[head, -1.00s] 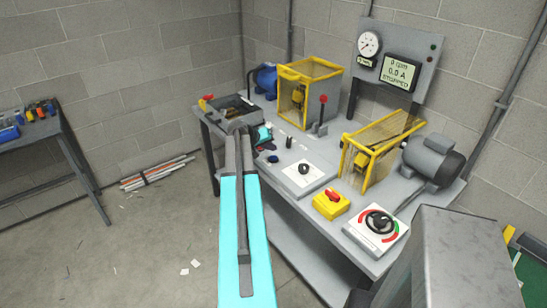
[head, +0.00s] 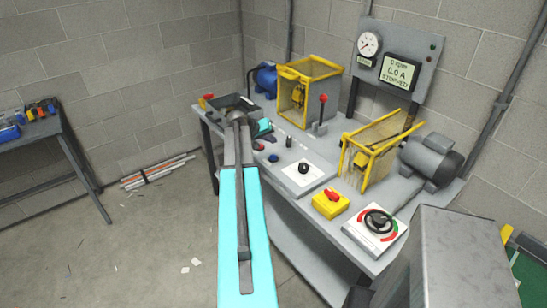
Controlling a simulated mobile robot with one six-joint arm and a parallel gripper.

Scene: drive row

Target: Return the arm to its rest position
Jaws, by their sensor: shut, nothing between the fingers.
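My arm reaches forward from the bottom middle of the head view, with a cyan link and a grey link. Its far end is over the back left part of the grey workbench (head: 330,238). My gripper (head: 266,136) is small there, by a short cyan part at the arm's end, and partly hard to make out. It is shut with nothing seen in it. It appears to be over the bench near the small buttons and the grey open tray (head: 228,106).
The bench carries two yellow guards (head: 310,70) (head: 375,145), a grey motor (head: 431,160), a red lever (head: 323,98), a yellow switch box (head: 330,204) and a dial panel (head: 375,229). A gauge panel (head: 398,62) reads STOPPED. Open floor lies left, before another table (head: 40,134).

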